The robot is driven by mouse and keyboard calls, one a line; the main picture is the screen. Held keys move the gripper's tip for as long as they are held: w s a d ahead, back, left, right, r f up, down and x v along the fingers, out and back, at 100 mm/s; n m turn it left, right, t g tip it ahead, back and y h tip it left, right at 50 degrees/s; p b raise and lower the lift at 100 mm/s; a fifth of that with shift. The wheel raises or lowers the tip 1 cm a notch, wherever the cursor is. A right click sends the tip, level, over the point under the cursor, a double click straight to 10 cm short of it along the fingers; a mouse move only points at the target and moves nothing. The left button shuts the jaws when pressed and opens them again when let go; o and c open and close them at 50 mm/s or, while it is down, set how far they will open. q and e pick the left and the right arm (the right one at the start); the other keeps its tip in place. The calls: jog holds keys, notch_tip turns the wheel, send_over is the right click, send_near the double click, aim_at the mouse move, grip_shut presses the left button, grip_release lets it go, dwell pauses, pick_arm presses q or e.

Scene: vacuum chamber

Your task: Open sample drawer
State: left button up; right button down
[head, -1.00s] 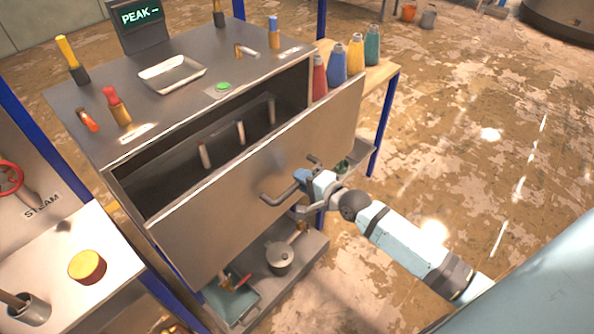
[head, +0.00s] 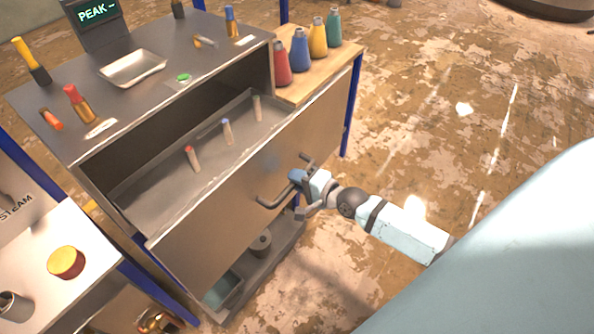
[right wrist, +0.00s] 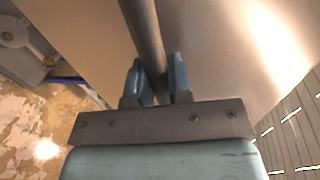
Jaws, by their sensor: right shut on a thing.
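The sample drawer (head: 253,196) is pulled out of the grey cabinet, and its inside shows from above. Several capped sample tubes stand in it, among them a red-capped tube (head: 192,158) and a blue-capped tube (head: 227,131). The drawer's bar handle (head: 272,201) sticks out from the front panel. My right gripper (head: 299,178) is shut on this handle near its right part. In the right wrist view the blue fingertips (right wrist: 157,84) lie on both sides of the handle bar (right wrist: 143,35). My left gripper is not in view.
The cabinet top (head: 137,99) carries a metal tray (head: 133,67), a green button and several small bottles. Several coloured bottles stand on a wooden side shelf (head: 318,75). A white bench with a yellow-lidded jar (head: 66,262) is at lower left. Open floor (head: 430,120) lies to the right.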

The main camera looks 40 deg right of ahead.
jog(key=c, duration=1.1)
grip_release()
jog(key=shift+b+v, duration=0.95)
jog(key=shift+v, duration=5.9)
jog(key=s+a+f+n+g, duration=0.1)
jog(key=s+a+f+n, duration=0.1)
jog(key=a+n, duration=0.3)
jog(key=s+a+f+n+g+h+p, duration=0.1)
jog(key=a+f+n, duration=0.4)
jog(key=n, duration=0.1)
jog(key=s+a+f+n+g+p, duration=0.1)
jog(key=s+a+f+n, duration=0.1)
jog(key=a+f+n, duration=0.2)
jog(key=shift+s+a+f+n+g+h, duration=0.2)
jog(key=shift+a+n, duration=0.1)
jog(key=shift+n, duration=0.25)
jog(key=shift+s+a+f+n+g+h, duration=0.1)
jog(key=shift+a+n+g+h, duration=0.1)
jog(key=shift+a+n, duration=0.25)
